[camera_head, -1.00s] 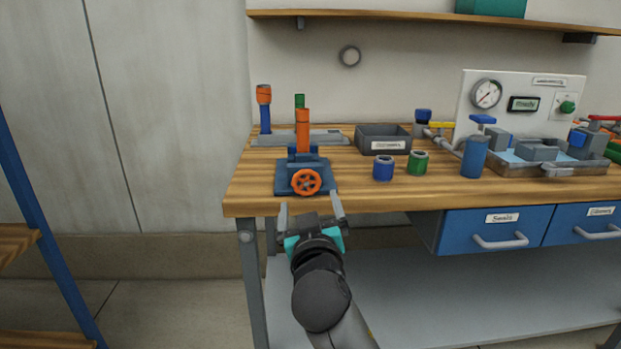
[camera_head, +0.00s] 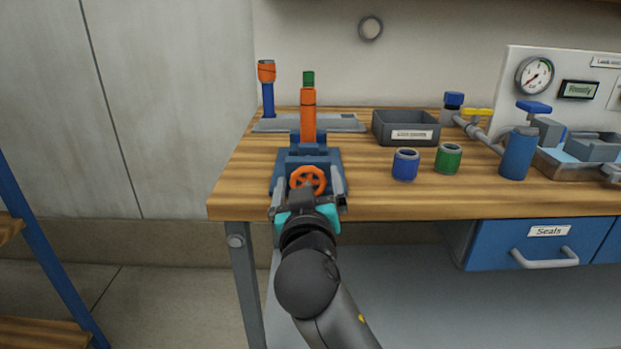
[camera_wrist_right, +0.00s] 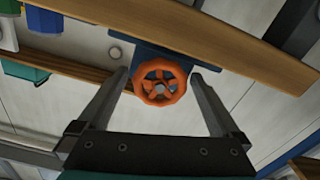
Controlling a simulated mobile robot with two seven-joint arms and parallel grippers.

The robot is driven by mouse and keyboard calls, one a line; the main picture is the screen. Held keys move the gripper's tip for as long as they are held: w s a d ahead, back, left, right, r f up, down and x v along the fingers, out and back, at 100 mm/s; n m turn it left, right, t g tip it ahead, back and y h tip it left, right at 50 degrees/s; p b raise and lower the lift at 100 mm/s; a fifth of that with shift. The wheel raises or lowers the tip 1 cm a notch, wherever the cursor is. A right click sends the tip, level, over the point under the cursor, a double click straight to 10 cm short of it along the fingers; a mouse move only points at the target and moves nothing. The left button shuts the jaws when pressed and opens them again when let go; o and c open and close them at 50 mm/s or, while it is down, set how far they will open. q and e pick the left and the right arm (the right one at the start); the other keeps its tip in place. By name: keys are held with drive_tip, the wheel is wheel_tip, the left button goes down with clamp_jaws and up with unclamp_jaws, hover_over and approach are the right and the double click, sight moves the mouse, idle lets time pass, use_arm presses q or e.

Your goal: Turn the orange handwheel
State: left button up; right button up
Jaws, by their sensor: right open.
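The orange handwheel (camera_head: 308,180) faces me on the front of a blue vise-like fixture (camera_head: 332,157) at the left front of the workbench. An orange cylinder with a green top (camera_head: 308,115) stands upright in the fixture. My right gripper (camera_head: 308,188) is open, with one finger to each side of the handwheel in the head view. In the right wrist view the handwheel (camera_wrist_right: 160,82) shows whole, between and slightly beyond the fingertips (camera_wrist_right: 162,80). No finger visibly touches it. The gripper hides the fixture's lower front. My left gripper is not in view.
A dark tray (camera_head: 405,142), a blue cup (camera_head: 405,165) and a green cup (camera_head: 448,158) stand to the right. A grey rack (camera_head: 345,123) holds a blue-and-orange piece (camera_head: 267,90) behind. The workbench's front edge (camera_head: 420,206) runs just below the fixture.

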drive_tip(key=shift+c, duration=0.2)
drive_tip(key=c, duration=1.2)
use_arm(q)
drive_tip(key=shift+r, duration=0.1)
use_arm(e)
drive_tip(key=shift+c, duration=0.2)
drive_tip(key=n+p, duration=0.3)
drive_tip(key=p, duration=0.2)
drive_tip(key=shift+r+n, duration=0.15)
drive_tip(key=shift+n, duration=0.15)
use_arm(q)
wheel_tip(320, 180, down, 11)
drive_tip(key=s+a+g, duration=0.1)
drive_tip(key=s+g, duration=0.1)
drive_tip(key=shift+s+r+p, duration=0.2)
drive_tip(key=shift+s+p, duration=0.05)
drive_tip(key=shift+p, duration=0.05)
use_arm(e)
drive_tip(key=shift+n, duration=0.4)
drive_tip(key=o, duration=1.2)
drive_tip(key=shift+f, duration=0.2)
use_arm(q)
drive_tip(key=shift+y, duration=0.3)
use_arm(e)
drive_tip(key=shift+o, duration=0.4)
drive_tip(key=shift+s, duration=0.1)
drive_tip(key=shift+f, duration=0.15)
